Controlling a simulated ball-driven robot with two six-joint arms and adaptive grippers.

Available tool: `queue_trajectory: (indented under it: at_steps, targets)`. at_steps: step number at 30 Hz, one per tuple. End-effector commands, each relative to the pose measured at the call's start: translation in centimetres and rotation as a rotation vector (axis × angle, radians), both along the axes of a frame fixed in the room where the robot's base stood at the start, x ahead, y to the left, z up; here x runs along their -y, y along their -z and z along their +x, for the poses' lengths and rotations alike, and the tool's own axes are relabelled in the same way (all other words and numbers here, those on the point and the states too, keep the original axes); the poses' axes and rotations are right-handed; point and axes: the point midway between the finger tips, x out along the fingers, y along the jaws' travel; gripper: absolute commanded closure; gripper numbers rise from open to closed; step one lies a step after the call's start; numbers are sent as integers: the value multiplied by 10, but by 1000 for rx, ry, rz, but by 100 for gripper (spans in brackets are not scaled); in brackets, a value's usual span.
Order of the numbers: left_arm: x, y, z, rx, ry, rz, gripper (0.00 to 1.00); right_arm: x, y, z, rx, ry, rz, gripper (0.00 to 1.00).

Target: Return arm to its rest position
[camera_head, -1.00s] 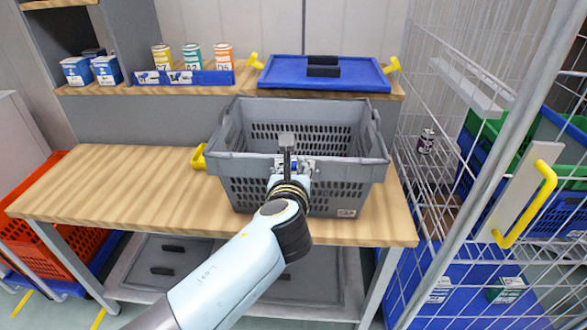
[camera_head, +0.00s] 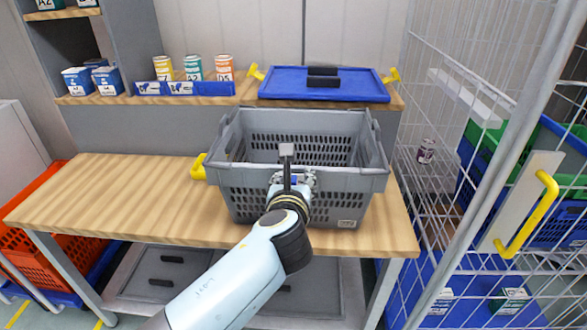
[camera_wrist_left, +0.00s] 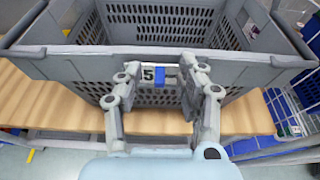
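My left arm (camera_head: 232,278) reaches up from the bottom of the head view to the front of a grey crate (camera_head: 345,200) on the wooden table. My left gripper (camera_head: 288,160) is in front of the crate's near wall, by its rim. In the left wrist view the gripper (camera_wrist_left: 160,72) has its two fingers spread apart, with a "5" label and a blue patch showing between them. No object is held between the fingers. Whether the fingers touch the crate is unclear. The crate looks empty where its inside shows. My right gripper is not in view.
A blue lid (camera_head: 330,93) lies on the shelf behind the crate, beside several cans (camera_head: 193,68). The wooden table (camera_head: 110,195) is clear to the left. A wire cage (camera_head: 420,180) with a yellow handle (camera_head: 528,215) stands close on the right.

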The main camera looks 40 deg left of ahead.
Motion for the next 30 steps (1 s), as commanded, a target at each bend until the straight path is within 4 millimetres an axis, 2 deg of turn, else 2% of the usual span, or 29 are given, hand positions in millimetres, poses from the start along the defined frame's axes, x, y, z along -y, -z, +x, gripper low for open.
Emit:
queue_trajectory:
  at_steps: [12, 16, 20, 23, 25, 29, 30]
  targets:
    - [0, -78, 0, 4, -1, -1, 61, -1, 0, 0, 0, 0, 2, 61]
    - [0, -91, 0, 2, -1, -1, 61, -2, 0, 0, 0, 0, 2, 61]
    - [0, -95, 0, 0, 1, 0, 61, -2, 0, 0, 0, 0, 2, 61]
    - [0, -92, 0, -1, 0, 0, 61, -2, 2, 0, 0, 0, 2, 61]
    - [-2, -80, -4, -11, 1, 6, 61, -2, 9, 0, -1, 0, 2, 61]
    - [-5, -28, -13, -87, 15, 19, 61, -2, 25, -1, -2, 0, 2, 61]
    - [-4, -4, -18, -122, 25, 13, 61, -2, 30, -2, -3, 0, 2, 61]
